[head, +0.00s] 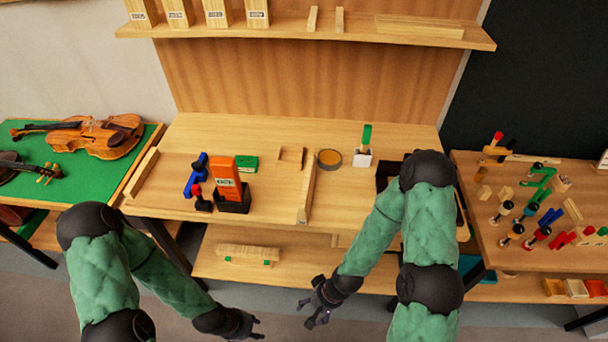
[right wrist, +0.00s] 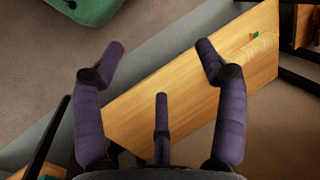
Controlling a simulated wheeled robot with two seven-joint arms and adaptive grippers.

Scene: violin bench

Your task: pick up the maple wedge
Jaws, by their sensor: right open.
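A pale wood block (head: 248,252) with green parts under it lies on the lower shelf; it also shows in the right wrist view (right wrist: 258,45). A long pale wood strip (head: 306,195) stands on the bench. I cannot tell for sure which pale piece is the maple wedge. My right gripper (head: 316,303) is open and empty, in front of the lower shelf and right of the block; its spread fingers show in the right wrist view (right wrist: 160,85). My left gripper (head: 250,326) is low in front of the shelf; its opening is unclear.
The bench top (head: 260,140) carries an orange tool (head: 226,180), a blue clamp (head: 196,176), a round tin (head: 329,159) and a green-handled tool (head: 366,140). A green mat with violins (head: 100,136) lies left. A cluttered side table stands right. The lower shelf's right part is clear.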

